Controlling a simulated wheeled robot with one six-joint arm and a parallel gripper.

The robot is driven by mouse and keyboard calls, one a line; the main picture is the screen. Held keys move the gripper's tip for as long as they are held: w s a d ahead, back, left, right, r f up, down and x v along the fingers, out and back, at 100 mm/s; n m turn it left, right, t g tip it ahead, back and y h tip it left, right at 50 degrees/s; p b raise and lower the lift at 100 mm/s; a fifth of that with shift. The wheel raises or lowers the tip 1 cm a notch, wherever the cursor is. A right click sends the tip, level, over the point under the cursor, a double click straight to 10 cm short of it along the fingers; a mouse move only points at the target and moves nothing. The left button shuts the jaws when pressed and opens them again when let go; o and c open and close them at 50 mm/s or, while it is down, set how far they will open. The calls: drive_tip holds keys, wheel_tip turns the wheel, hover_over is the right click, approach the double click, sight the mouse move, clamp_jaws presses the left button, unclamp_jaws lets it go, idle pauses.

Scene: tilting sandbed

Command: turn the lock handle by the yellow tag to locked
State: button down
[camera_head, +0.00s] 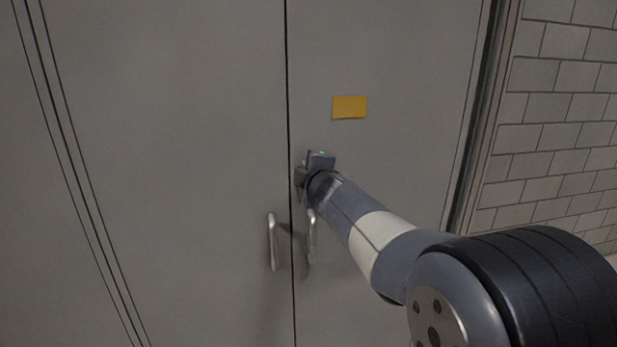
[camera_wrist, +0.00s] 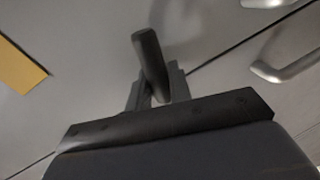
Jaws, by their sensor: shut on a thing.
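The yellow tag (camera_head: 349,107) is on the right door of a grey cabinet. It also shows at the left edge of the wrist view (camera_wrist: 18,68). My gripper (camera_head: 301,178) is at the right door below the tag, close to the seam between the doors. In the wrist view my gripper (camera_wrist: 158,92) is shut on the dark lock handle (camera_wrist: 147,52), which sticks out between the two fingers. In the head view my gripper and wrist mostly hide the handle. I cannot tell whether it stands at locked.
Two metal pull handles, a left one (camera_head: 272,242) and a right one (camera_head: 311,232), stand out on either side of the seam below my gripper. A grey brick wall (camera_head: 560,110) is at the right. The left door (camera_head: 170,130) is otherwise clear.

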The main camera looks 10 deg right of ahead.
drive_tip(key=shift+f+n+h+b, duration=0.25)
drive_tip(key=shift+n+b, duration=0.35)
drive_tip(key=shift+n, duration=0.3)
drive_tip(key=shift+r, duration=0.1)
drive_tip(key=c, duration=1.3)
unclamp_jaws()
drive_tip(key=shift+s+r+p, duration=0.25)
drive_tip(key=shift+s+r, duration=0.1)
drive_tip(key=shift+s, duration=1.4)
drive_tip(key=shift+s+r+p, duration=0.25)
drive_tip(key=shift+s+r, duration=0.1)
drive_tip(key=shift+s, duration=1.45)
drive_tip(key=shift+s+r+p, duration=0.25)
drive_tip(key=shift+s+r, duration=0.1)
drive_tip(key=shift+s, duration=1.4)
drive_tip(key=shift+w+f, duration=0.1)
